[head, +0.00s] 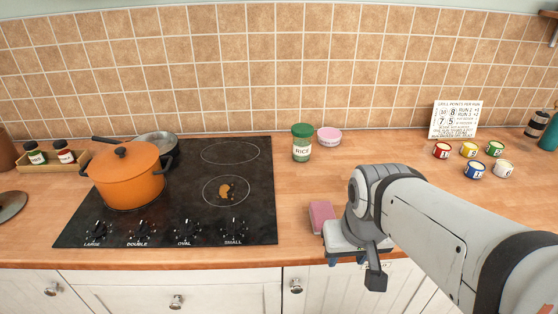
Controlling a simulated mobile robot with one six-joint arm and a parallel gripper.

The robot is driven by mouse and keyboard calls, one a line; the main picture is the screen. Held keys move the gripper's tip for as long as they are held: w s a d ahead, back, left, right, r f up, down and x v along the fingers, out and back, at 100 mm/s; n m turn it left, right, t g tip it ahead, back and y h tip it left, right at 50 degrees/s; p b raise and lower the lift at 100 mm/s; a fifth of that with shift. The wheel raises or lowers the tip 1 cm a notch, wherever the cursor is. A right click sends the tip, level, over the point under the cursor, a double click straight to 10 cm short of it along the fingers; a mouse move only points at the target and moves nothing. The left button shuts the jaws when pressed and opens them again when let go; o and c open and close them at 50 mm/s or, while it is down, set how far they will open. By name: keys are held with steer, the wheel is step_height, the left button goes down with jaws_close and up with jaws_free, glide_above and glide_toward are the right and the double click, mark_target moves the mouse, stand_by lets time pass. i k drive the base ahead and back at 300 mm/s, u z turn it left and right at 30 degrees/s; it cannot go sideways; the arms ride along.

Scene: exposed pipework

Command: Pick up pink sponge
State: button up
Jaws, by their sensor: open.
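The pink sponge (320,214) lies on the wooden counter, right of the hob and near the counter's front. Its right and lower parts are partly hidden behind the end of my arm. My gripper (357,256) is open, just right of and in front of the sponge in the picture, over the counter's front edge. The space between its jaws is mostly hidden by the gripper's own body. I cannot tell whether it touches the sponge.
A black hob (190,212) carries an orange pot (129,180) and a grey pan (157,144). A green rice jar (302,143) and pink tub (329,137) stand behind the sponge. Several small coloured tins, including a blue one (475,170), stand at right near a sign (456,119).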

mark_target(320, 211)
steer(key=u, duration=1.45)
steer(key=k, duration=1.25)
steer(key=z, duration=0.8)
steer(key=i, duration=1)
steer(key=z, duration=0.05)
